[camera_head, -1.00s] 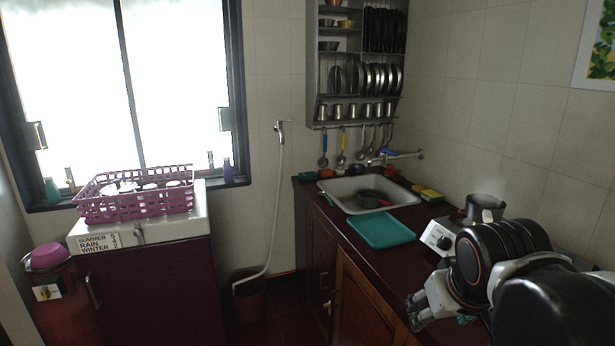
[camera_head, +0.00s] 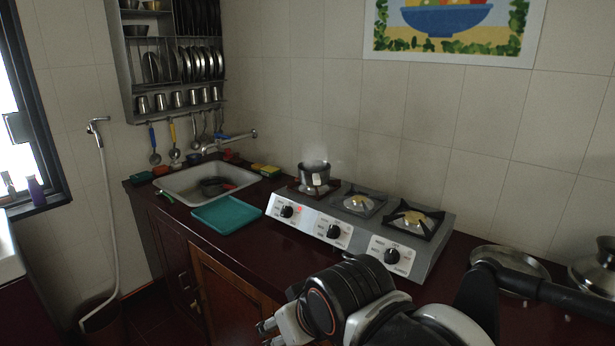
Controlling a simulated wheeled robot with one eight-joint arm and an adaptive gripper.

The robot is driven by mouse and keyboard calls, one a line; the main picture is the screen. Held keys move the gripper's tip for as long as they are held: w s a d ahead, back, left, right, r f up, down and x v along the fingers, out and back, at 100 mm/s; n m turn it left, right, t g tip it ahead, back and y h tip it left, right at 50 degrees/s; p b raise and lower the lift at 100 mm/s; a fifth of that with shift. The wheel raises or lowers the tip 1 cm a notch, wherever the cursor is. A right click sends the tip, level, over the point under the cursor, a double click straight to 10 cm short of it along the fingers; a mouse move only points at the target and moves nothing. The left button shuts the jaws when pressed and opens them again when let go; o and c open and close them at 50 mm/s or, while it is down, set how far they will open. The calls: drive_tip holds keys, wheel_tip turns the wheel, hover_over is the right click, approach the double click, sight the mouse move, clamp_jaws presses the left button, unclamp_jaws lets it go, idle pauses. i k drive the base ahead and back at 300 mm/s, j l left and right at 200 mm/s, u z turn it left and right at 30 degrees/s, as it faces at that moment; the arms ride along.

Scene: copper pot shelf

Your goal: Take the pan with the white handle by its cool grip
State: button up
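A small dark metal pan (camera_head: 313,173) stands on the left burner of the stove, with faint steam above it. A small white piece on its near side looks like its handle seen end-on. My gripper (camera_head: 268,332) is at the bottom of the view, in front of the counter, well below and apart from the pan. Its pale fingertips point left and touch nothing that I can see. They are partly cut off by the frame edge, so their opening is unclear.
The stove (camera_head: 340,232) has three knobs, with a red light by the left one. A teal tray (camera_head: 226,214) lies left of it, beside the sink (camera_head: 186,180). A round metal pan (camera_head: 510,262) and a lidded pot (camera_head: 597,268) stand at right.

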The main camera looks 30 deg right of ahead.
sight(314, 168)
drive_tip(key=i+j+z, duration=0.1)
drive_tip(key=z, duration=0.3)
drive_tip(key=i+j+z, duration=0.15)
drive_tip(key=z, duration=0.3)
drive_tip(key=i+j+z, duration=0.2)
drive_tip(key=z, duration=0.2)
